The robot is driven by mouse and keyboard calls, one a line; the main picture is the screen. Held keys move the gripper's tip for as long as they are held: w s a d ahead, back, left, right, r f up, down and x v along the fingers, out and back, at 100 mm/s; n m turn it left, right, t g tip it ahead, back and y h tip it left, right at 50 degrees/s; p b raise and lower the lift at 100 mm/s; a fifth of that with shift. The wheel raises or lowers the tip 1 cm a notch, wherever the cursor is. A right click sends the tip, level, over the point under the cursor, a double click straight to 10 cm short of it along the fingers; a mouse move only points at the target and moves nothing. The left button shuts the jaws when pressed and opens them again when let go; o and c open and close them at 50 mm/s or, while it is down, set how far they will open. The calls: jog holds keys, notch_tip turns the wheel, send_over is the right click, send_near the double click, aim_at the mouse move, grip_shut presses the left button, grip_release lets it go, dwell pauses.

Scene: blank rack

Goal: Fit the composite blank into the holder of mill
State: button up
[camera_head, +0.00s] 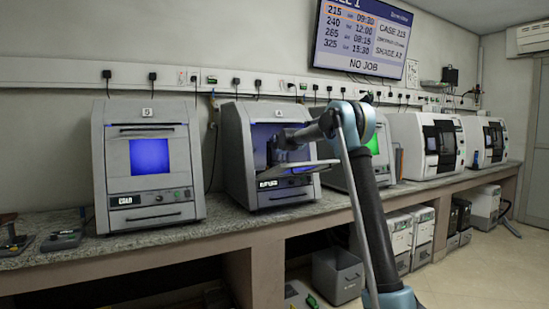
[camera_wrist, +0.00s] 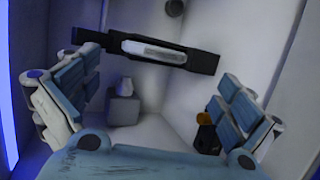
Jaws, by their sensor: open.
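The mill (camera_head: 240,165) in the middle left of the head view has its front open, with blue light inside. My gripper (camera_head: 285,140) reaches into its chamber, and its fingers are hard to make out there. In the wrist view my gripper (camera_wrist: 160,75) is open, with its blue-padded fingers wide apart and nothing between them. A dark bar, seemingly the holder (camera_wrist: 203,60), lies across the chamber ahead of the fingertips. A long pale piece (camera_wrist: 147,50), perhaps the composite blank, sits in the bar's middle, apart from both fingers. Whether it is fully seated cannot be told.
A grey block (camera_wrist: 124,105) stands deeper in the chamber. White walls lie close on both sides. The lowered door (camera_head: 300,168) is under my arm. A closed mill with a blue window (camera_head: 148,180) stands at left. The wall screen (camera_head: 362,40) reads NO JOB.

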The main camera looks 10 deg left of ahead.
aim_at(275, 159)
jog(key=shift+r+x, duration=0.15)
jog(key=shift+x, duration=1.45)
jog(key=shift+r+x, duration=0.15)
jog(key=shift+x, duration=1.45)
jog(key=shift+w, duration=0.1)
jog(key=c, duration=1.4)
jog(key=shift+o, duration=0.2)
